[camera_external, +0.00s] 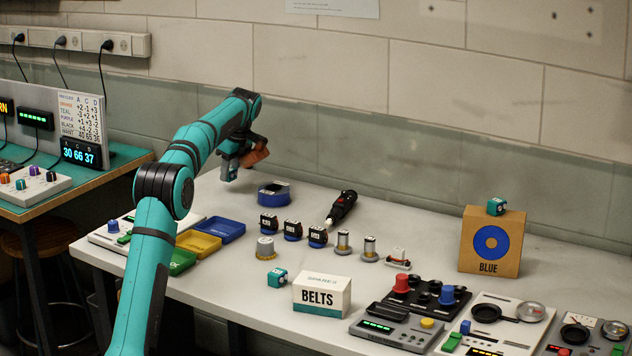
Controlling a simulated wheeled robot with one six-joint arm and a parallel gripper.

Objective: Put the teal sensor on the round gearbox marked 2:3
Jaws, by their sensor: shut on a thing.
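My gripper (252,149) is raised over the back left of the white bench, seen small and from behind. It is shut on a brown-orange object (258,155), whose exact shape is unclear. One teal sensor (277,277) lies on the bench left of the BELTS box. Another small teal block (496,206), like a sensor, sits on top of the BLUE box. A round grey gearbox-like piece (265,248) stands near the bench's middle. Two more round metal pieces (343,243) (369,249) stand to its right. Their markings are too small to read.
A row of dark labelled blocks (293,231), a blue-dark round item (273,193) and a screwdriver-like tool (342,207) lie mid-bench. The BELTS box (321,296) and BLUE box (490,242) stand upright. Coloured trays (199,243) lie left, control panels (397,326) front right.

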